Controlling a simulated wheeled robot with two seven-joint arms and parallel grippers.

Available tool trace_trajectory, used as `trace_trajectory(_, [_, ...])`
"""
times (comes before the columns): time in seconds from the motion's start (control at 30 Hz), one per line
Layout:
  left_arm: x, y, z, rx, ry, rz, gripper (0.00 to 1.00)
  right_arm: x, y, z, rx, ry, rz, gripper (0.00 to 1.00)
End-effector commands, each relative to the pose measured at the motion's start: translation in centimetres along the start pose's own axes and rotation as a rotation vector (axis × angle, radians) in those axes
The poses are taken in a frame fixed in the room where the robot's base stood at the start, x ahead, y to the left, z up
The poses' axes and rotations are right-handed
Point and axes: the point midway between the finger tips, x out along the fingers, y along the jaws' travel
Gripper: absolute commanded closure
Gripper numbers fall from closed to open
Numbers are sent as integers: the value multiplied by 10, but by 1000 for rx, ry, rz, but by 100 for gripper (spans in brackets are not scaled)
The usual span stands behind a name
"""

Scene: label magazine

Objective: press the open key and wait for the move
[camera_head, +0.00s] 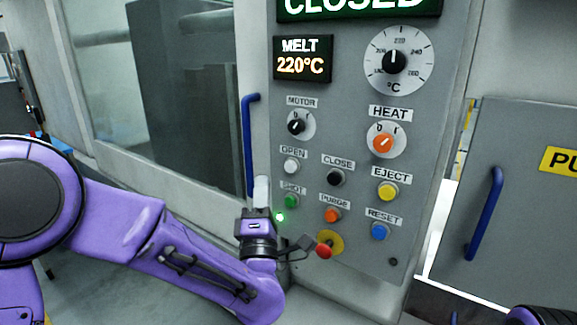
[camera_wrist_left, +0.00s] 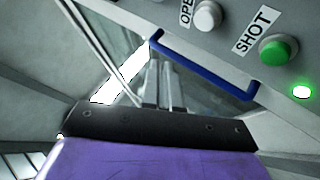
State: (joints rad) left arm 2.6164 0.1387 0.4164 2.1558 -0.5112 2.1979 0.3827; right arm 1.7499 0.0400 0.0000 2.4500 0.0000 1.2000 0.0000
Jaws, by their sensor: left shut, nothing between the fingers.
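The white OPEN key (camera_head: 291,166) is on the grey control panel (camera_head: 365,225), under its OPEN label. It also shows at the top of the left wrist view (camera_wrist_left: 207,15). My left gripper (camera_head: 261,188) is shut and empty, pointing up just left of and below the OPEN key in the head view. In the wrist view its fingers (camera_wrist_left: 163,85) are together, apart from the key. The display (camera_head: 350,8) above reads CLOSED. My right gripper is not in view; a purple part of my own shows at the bottom right.
The green SHOT key (camera_head: 291,201) sits below OPEN, with a lit green lamp (camera_head: 279,217) nearby. The black CLOSE key (camera_head: 336,177) is to the right. A blue handle (camera_head: 249,145) stands left of the keys. A red emergency button (camera_head: 324,251) is low on the panel.

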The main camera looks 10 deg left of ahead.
Motion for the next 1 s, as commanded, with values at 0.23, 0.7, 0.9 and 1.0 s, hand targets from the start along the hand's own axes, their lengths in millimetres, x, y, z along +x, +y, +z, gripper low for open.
trace_trajectory(0.23, [26,-19,19,-1,1,0,100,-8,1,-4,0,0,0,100])
trace_trajectory(0.7, [42,-31,31,1,-1,-1,100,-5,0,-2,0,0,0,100])
trace_trajectory(0.9, [42,-31,31,1,0,-1,100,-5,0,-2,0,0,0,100])
trace_trajectory(1.0, [42,-31,30,1,0,-1,100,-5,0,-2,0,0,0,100])
